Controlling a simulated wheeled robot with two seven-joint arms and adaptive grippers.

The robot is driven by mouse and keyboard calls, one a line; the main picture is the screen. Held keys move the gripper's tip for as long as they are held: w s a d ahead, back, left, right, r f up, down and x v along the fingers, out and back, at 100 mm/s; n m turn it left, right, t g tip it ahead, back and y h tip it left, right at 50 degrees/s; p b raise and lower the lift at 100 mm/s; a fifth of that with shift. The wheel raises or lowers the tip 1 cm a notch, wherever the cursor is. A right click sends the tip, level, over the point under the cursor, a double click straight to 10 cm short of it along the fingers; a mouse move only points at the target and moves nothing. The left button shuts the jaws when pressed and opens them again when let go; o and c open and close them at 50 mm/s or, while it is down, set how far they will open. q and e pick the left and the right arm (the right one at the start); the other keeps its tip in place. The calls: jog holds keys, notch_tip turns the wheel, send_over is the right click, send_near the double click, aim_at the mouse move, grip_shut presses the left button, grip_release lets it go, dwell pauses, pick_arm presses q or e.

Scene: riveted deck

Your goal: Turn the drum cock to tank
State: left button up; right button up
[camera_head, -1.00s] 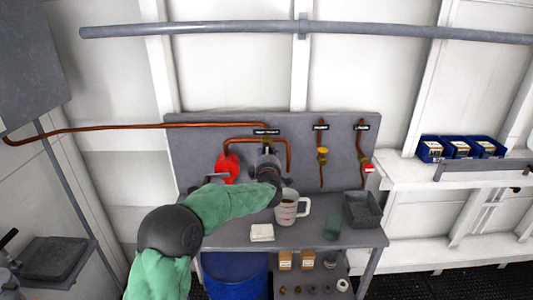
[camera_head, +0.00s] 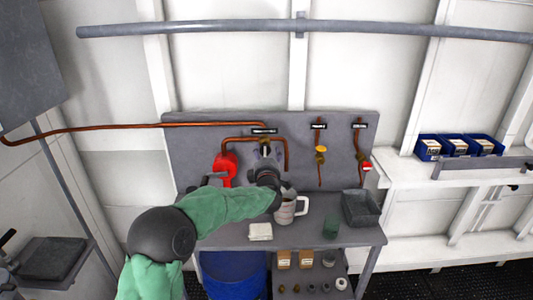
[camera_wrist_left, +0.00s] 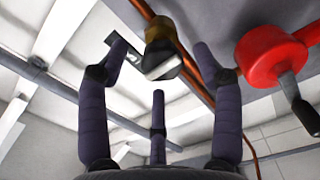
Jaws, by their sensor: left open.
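The drum cock, a brass valve body with a grey and black handle, shows in the left wrist view (camera_wrist_left: 160,48) on a copper pipe. In the head view its brass top (camera_head: 264,141) peeks out under a dark label plate (camera_head: 264,131); my gripper hides most of it. My left gripper (camera_head: 266,157) is raised in front of the panel at the cock. In the left wrist view its fingers (camera_wrist_left: 160,62) are spread, with the cock between and ahead of the tips, and no finger is clearly touching it. My right gripper is not in view.
A red pump (camera_head: 225,167) with a crank handle is just left of the cock. Two other valves, one yellow (camera_head: 320,150) and one red (camera_head: 367,166), are to the right.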

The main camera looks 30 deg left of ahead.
pick_arm(q)
jog(key=v, duration=0.9)
jog(key=shift+s+d, duration=0.3)
jog(key=s+d+f+m+g+h, duration=0.1)
jog(key=d+f+m+g+h, duration=0.25)
jog(key=f, duration=0.65)
jog(key=s+d+f+m+h, duration=0.2)
jog(key=d+f+m, duration=0.3)
jog(key=f, duration=0.6)
jog(key=s+d+f+m+g+h, duration=0.1)
jog(key=d+f+m+g+h, duration=0.3)
jog(key=f, duration=0.6)
jog(key=s+d+f+m+g+h, duration=0.1)
jog(key=s+d+f+m+g, duration=0.1)
jog(key=s+d+f, duration=0.3)
jog(key=s+d+f+m+g+h, duration=0.1)
jog(key=s+d+f+m+g, duration=0.1)
jog(key=s+f, duration=0.6)
jog(key=s+d+f+m+g+h, duration=0.1)
jog(key=s+d+f+m+g, duration=0.2)
jog(key=s+d+f, duration=0.4)
jog(key=s, duration=0.8)
jog(key=shift+s+d+h, duration=0.35)
